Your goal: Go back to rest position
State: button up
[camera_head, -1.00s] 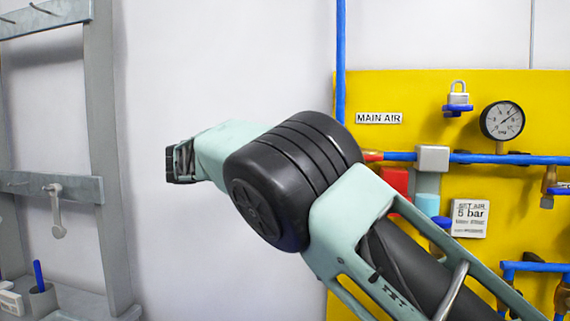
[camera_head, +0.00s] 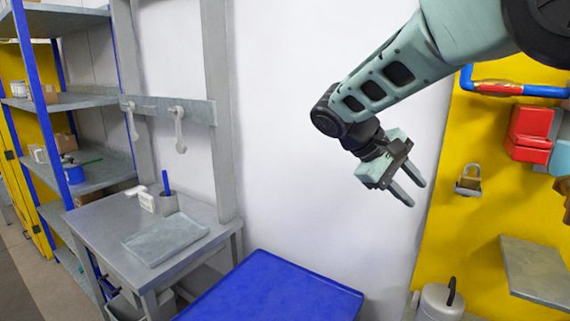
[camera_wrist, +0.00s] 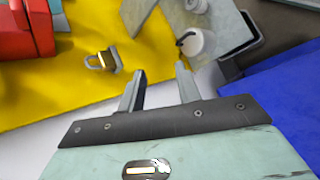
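My gripper (camera_head: 414,193) hangs in front of the white wall, to the left of the yellow panel, pointing down and to the right in the head view. Its two fingers are apart with nothing between them. In the wrist view the fingers (camera_wrist: 160,90) also stand apart and empty, with the yellow panel and white wall beyond. My arm comes in from the upper right of the head view.
A padlock (camera_head: 469,180) and a red block (camera_head: 530,134) are on the yellow panel (camera_head: 462,230). A white canister (camera_head: 440,303) stands below. A blue surface (camera_head: 270,290), a grey bench with a tray (camera_head: 165,238) and shelves (camera_head: 75,102) are to the left.

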jog(key=s+a+f+y+b, duration=0.1)
jog(key=s+a+f+y, duration=0.2)
jog(key=s, duration=0.6)
jog(key=s+a+f+n+y+b, duration=0.1)
jog(key=s+a+f+y, duration=0.2)
jog(key=s+f, duration=0.3)
jog(key=s+a+f+n+y, duration=0.1)
jog(key=s+a+f+y, duration=0.2)
jog(key=s, duration=1)
notch_tip(320, 180, down, 2)
jog(key=shift+s+a+f+t+y+b, duration=0.2)
jog(key=shift+s+a+t+y+b, duration=0.15)
jog(key=shift+a, duration=0.3)
jog(key=shift+d, duration=0.1)
